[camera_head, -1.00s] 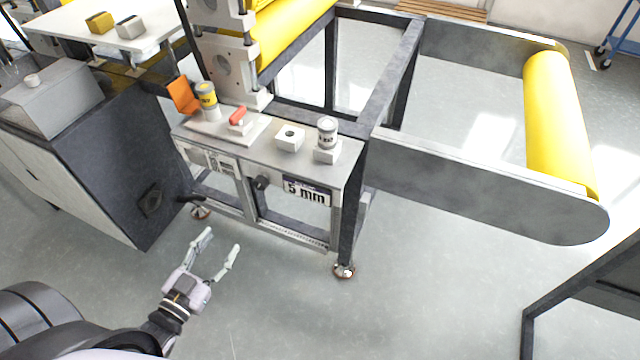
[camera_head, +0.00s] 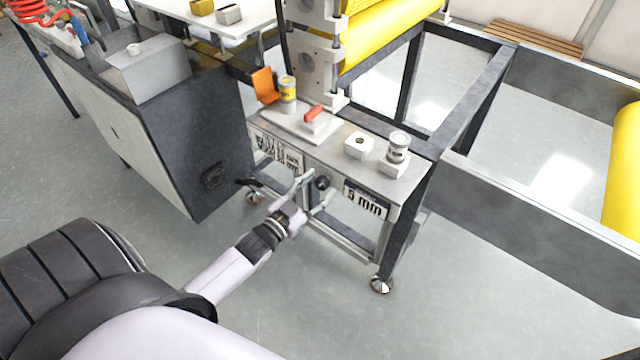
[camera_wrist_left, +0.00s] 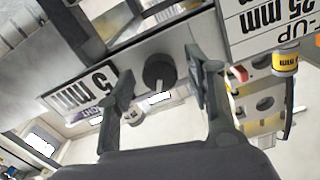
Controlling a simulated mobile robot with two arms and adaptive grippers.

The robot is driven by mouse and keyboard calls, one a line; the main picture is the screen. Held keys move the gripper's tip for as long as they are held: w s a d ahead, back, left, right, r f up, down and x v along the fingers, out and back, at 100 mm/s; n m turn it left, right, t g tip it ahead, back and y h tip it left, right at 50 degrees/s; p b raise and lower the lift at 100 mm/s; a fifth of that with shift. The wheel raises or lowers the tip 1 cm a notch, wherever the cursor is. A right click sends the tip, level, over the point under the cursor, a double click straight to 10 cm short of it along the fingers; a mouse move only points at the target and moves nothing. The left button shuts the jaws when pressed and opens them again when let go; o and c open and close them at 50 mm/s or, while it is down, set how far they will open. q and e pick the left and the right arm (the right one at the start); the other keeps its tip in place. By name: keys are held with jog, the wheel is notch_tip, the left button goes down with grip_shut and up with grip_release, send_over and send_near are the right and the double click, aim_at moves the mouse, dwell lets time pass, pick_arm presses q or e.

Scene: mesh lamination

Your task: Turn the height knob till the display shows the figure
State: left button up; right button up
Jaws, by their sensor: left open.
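The black height knob (camera_head: 322,183) sits on the front face of the machine's grey panel. The display (camera_head: 367,202) to its right reads "5 mm". My left gripper (camera_head: 317,190) is open in front of the panel, with its fingertips close to the knob on either side. In the left wrist view the knob (camera_wrist_left: 159,72) shows between the two open fingers (camera_wrist_left: 158,85), with a gap on both sides. A pale mark shows on the knob. The display (camera_wrist_left: 80,92) appears upside down there. My right gripper is not in view.
A sign with mm figures (camera_head: 279,152) is on the panel left of the knob. On the ledge above stand a yellow-labelled can (camera_head: 287,92), a red-handled block (camera_head: 314,115), a white block (camera_head: 359,145) and another can (camera_head: 398,148). A dark cabinet (camera_head: 200,130) stands at left.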

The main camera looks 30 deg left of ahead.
pick_arm(q)
jog(key=shift+w+d, duration=0.1)
jog(key=shift+w, duration=0.6)
jog(key=shift+c, duration=0.4)
grip_shut()
